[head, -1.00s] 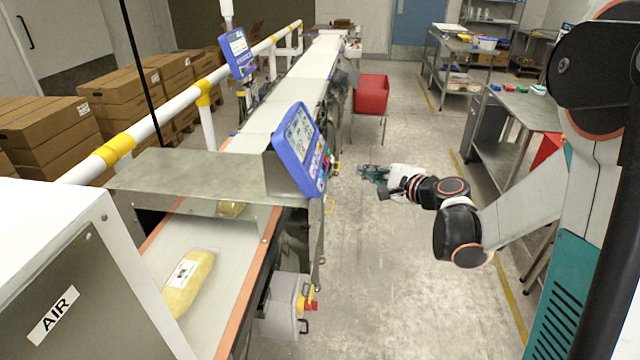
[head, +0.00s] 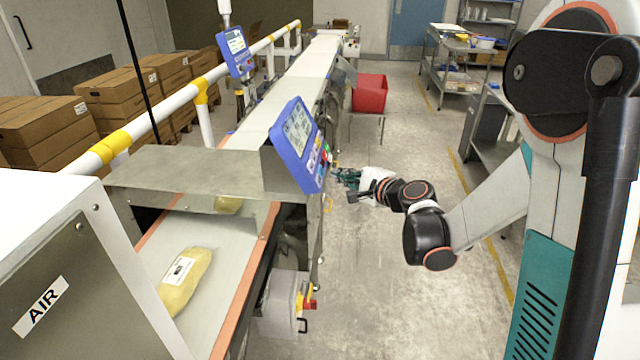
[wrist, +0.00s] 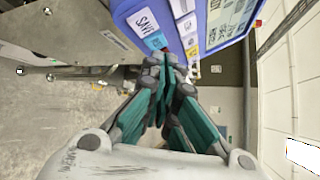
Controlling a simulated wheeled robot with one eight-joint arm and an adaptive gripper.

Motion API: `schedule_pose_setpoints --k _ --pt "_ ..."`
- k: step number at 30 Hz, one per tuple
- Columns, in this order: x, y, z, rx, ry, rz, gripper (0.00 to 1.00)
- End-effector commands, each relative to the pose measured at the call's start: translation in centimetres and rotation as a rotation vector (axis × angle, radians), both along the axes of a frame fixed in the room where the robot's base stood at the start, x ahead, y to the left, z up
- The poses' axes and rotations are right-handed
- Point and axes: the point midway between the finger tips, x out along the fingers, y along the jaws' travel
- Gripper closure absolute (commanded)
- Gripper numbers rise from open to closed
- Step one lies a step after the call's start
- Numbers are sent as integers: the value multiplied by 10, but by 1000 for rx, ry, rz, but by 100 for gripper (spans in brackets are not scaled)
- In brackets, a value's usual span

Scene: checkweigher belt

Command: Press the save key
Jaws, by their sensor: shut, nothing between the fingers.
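The save key (wrist: 144,22) is a white key lettered SAVE, near the edge of the blue control panel (wrist: 122,9) in the wrist view. A light blue key (wrist: 157,41) sits beside it. In the head view the panel (head: 283,152) is tilted, with a screen and keys at the belt's right side. My gripper (wrist: 165,62) is shut and empty, its teal fingers together. Its tips appear just below the light blue key in the wrist view; I cannot tell whether they touch the panel. In the head view my gripper (head: 338,176) is close to the panel's lower right.
A second blue panel (head: 235,50) stands farther along the belt (head: 262,118). A yellow pack (head: 186,282) lies on the near belt. A red bin (head: 370,93) stands beyond my gripper. The floor right of the belt is open.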

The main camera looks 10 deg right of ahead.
Motion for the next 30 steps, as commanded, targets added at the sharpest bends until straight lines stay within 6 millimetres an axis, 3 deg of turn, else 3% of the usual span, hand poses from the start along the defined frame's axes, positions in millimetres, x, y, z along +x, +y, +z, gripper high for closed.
schedule_pose_setpoints --k 8,30 --pt "5 16 -9 -1 1 -1 100" --pt "6 17 -9 -1 1 -1 100"
